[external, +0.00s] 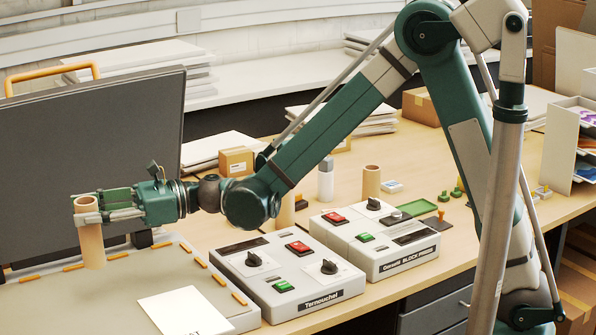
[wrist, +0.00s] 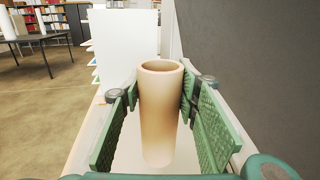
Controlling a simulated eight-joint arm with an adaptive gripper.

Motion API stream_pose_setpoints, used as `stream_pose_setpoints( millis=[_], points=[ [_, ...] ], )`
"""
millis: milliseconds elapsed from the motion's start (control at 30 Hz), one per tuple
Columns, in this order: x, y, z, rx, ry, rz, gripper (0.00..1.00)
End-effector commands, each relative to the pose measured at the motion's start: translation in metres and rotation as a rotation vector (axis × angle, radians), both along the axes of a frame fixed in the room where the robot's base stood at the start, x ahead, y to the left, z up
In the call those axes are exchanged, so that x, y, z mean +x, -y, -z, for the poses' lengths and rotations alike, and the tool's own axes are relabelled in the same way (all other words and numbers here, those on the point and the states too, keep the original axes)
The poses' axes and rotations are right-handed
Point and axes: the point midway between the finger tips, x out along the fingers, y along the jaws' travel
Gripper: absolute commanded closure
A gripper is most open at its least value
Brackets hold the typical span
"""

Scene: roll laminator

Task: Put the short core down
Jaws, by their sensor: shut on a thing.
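The short core (external: 91,247), a plain tan hollow tube, is held upright at the left of the external view. My gripper (external: 90,206) is shut around its upper part. In the wrist view the core (wrist: 160,115) stands between the green finger pads, its open top rim facing up. The right pad lies close against it; a gap shows beside the left pad. The core's lower end is over the grey flat bed (external: 130,285); I cannot tell whether it touches.
A raised dark panel (external: 100,140) stands close behind the core. White paper (external: 186,312) lies on the bed's front. Two control boxes (external: 290,272) (external: 375,240) stand to the right. Another tan core (external: 371,181) stands on the wooden table, and one (external: 285,212) is partly hidden behind my arm.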

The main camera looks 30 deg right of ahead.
Motion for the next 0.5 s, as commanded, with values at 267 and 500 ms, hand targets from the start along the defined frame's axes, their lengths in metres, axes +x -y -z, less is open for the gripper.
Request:
stream_pose_setpoints(
  millis=[267, 500],
  points=[
    [0.001, 0.0, 0.033, 0.0, 0.0, 0.0, 0.88],
    [0.001, 0.0, 0.058, 0.0, 0.0, 0.0, 0.88]
  ],
)
